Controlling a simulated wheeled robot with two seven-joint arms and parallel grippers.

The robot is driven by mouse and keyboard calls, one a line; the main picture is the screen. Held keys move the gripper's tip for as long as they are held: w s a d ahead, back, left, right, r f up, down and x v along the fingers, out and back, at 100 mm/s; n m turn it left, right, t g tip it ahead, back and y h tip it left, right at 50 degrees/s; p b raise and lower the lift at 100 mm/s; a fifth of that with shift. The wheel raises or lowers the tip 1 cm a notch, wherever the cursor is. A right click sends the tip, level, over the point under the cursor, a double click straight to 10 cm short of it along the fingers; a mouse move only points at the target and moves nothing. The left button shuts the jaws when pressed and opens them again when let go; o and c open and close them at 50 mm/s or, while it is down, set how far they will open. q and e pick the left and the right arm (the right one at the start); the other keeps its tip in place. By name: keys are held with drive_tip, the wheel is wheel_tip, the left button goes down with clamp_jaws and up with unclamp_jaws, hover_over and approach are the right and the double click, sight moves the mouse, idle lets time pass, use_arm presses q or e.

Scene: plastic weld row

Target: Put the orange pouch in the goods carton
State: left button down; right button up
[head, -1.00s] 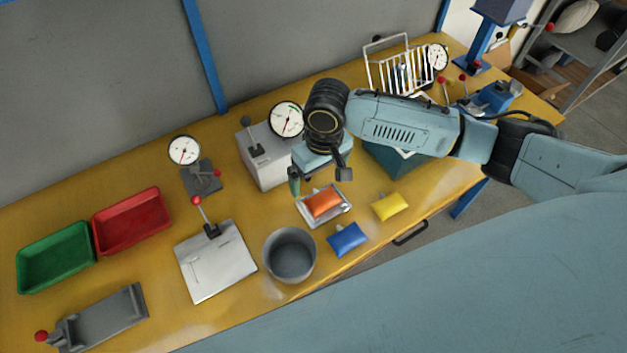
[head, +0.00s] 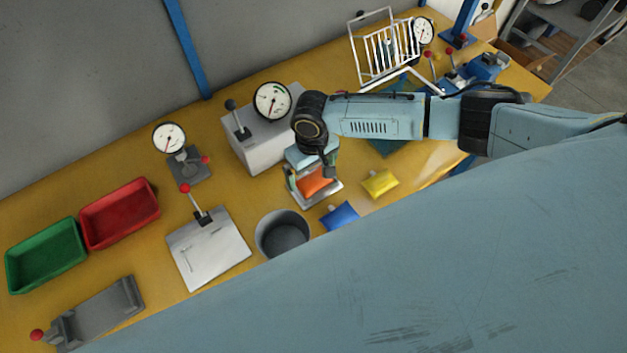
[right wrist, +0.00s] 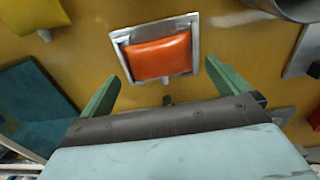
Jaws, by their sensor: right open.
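The orange pouch (head: 315,184) lies in a small silver tray (head: 327,197) on the yellow bench. In the right wrist view, the pouch (right wrist: 158,57) lies flat inside the rim of the tray (right wrist: 194,35). My right gripper (head: 311,178) is above the tray, its fingers apart. In the right wrist view, the open gripper (right wrist: 162,75) has one green finger toward each side of the pouch, with nothing between them. A teal box (head: 390,147), possibly the goods carton, stands right of the gripper, mostly hidden by my right arm. My left gripper is out of view.
A yellow pouch (head: 380,183) and a blue pouch (head: 341,215) lie near the tray. A grey bin (head: 264,240) stands to its left. A boxy gauge unit (head: 262,147) and a white wire basket (head: 372,60) stand behind.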

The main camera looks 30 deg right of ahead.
wheel_tip(320, 180, down, 2)
drive_tip(key=shift+f, duration=0.1)
drive_tip(key=c, duration=1)
